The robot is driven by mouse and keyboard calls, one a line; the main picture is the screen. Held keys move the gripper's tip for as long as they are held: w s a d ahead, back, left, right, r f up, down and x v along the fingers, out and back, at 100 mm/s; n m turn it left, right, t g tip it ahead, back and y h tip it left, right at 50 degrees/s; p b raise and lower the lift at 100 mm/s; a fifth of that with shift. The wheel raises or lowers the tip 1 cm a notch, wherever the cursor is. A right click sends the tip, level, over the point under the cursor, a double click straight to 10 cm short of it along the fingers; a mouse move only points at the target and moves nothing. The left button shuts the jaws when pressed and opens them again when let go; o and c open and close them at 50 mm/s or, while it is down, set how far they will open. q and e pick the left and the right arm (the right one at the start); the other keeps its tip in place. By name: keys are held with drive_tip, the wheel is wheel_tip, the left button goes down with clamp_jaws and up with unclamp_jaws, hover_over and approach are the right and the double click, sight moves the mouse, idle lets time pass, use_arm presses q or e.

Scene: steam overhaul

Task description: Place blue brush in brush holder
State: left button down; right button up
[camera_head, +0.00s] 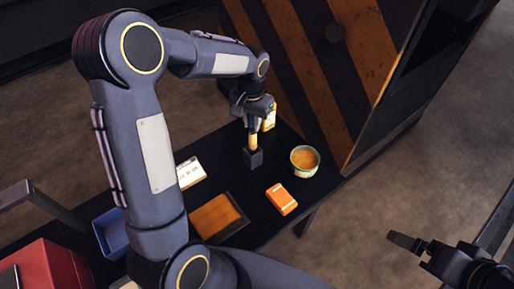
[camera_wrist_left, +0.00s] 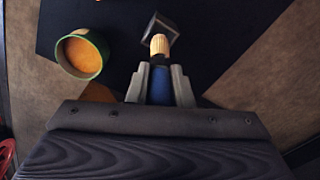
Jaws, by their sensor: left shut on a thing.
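My left gripper (camera_head: 252,112) is shut on the blue brush and points down over the black table. In the left wrist view the brush's blue handle (camera_wrist_left: 160,85) sits between the two fingers (camera_wrist_left: 160,88), with its tan bristles (camera_wrist_left: 159,45) beyond them. The brush holder (camera_head: 253,158) is a small dark square block on the table, right below the bristles; it also shows in the left wrist view (camera_wrist_left: 152,26). The bristle end meets the holder's opening; how deep it sits, I cannot tell. My right gripper (camera_head: 406,243) is at the lower right, away from the table, its jaw gap unclear.
A round tin with orange contents (camera_head: 304,160) and an orange box (camera_head: 281,199) stand right of the holder. A yellow bottle (camera_head: 269,119) is behind it. A striped cabinet (camera_head: 310,70) stands behind.

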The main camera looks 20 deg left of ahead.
sight(252, 137)
use_arm(q)
wheel_tip(252, 137, down, 4)
drive_tip(key=shift+s+f, duration=0.1)
wheel_tip(252, 137, down, 4)
drive_tip(key=shift+f, duration=0.1)
drive_tip(key=c, duration=1.7)
unclamp_jaws()
drive_tip(key=shift+f, duration=0.1)
drive_tip(key=shift+c, duration=0.2)
drive_tip(key=o, duration=0.4)
drive_tip(key=shift+o, duration=0.2)
